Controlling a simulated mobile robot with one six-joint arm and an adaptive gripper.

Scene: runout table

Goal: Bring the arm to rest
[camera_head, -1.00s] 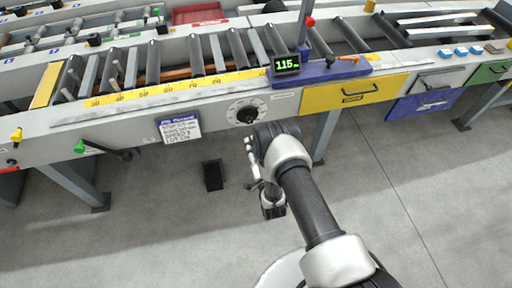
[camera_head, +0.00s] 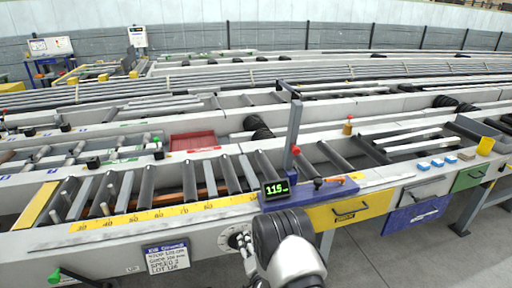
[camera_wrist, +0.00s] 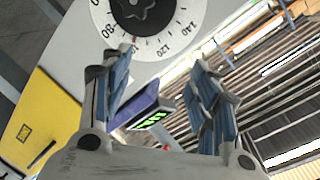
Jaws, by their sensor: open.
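My gripper (camera_wrist: 165,62) is open, with its two blue-padded fingers spread and nothing between them. In the wrist view a round dial (camera_wrist: 140,12) with a dark knob lies beyond the left fingertip, and the small lit display (camera_wrist: 155,121) shows between the fingers. In the head view my arm rises at the bottom centre in front of the runout table (camera_head: 100,236). The gripper itself is mostly hidden or cut off there.
A roller bed with a yellow scale (camera_head: 150,215) runs along the table. A post with a red knob (camera_head: 294,140) rises behind the display. Yellow (camera_head: 349,210) and blue (camera_head: 415,215) drawer fronts lie to the right. Grey floor (camera_head: 380,265) is open at the lower right.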

